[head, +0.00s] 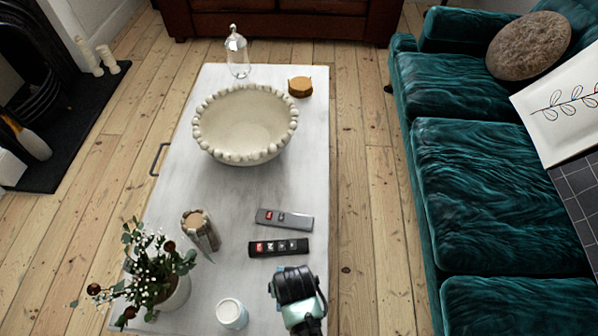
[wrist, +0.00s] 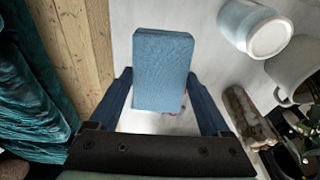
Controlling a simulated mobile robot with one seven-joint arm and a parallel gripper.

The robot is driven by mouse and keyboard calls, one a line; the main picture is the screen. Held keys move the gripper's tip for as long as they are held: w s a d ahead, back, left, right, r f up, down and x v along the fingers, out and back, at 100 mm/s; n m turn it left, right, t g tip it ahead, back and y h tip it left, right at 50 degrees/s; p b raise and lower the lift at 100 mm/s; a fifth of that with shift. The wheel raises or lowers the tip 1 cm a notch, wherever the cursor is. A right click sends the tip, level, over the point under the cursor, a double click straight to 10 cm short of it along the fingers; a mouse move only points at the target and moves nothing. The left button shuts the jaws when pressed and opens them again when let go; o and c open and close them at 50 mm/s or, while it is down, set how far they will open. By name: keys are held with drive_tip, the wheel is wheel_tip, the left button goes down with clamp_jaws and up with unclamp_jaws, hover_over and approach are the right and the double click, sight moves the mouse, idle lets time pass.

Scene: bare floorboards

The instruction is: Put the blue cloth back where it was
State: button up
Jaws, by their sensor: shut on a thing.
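The blue cloth (wrist: 163,62) shows in the wrist view as a neatly folded, block-like rectangle. My gripper (wrist: 160,95) is shut on it, with one dark blue finger on each side. In the head view my gripper (head: 304,318) is over the near right edge of the pale table (head: 230,195), and the cloth is hidden beneath it. I cannot tell whether the cloth touches the tabletop.
Two remotes, a grey one (head: 285,219) and a black one (head: 278,248), lie just beyond my gripper. Left are a pale cup (head: 231,313), a plant (head: 150,270) and a wooden candle holder (head: 201,232). A beaded bowl (head: 245,150) stands farther back. A teal sofa (head: 480,185) stands right.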

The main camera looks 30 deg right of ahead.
drive_tip(key=s+f+g+b, duration=0.1)
drive_tip(key=s, duration=0.1)
drive_tip(key=s+f+g+b, duration=0.1)
drive_tip(key=f, duration=0.1)
drive_tip(key=shift+s+f+m+y+b, duration=0.1)
drive_tip(key=shift+s+m+y+b, duration=0.2)
drive_tip(key=shift+s+m, duration=0.1)
drive_tip(key=shift+s+a+f, duration=0.1)
drive_tip(key=shift+f, duration=0.25)
wheel_tip(320, 180, down, 9)
drive_tip(key=b, duration=0.3)
drive_tip(key=shift+f, duration=0.1)
drive_tip(key=o, duration=1)
wheel_tip(320, 180, up, 12)
drive_tip(key=p, duration=0.3)
drive_tip(key=shift+p, duration=0.3)
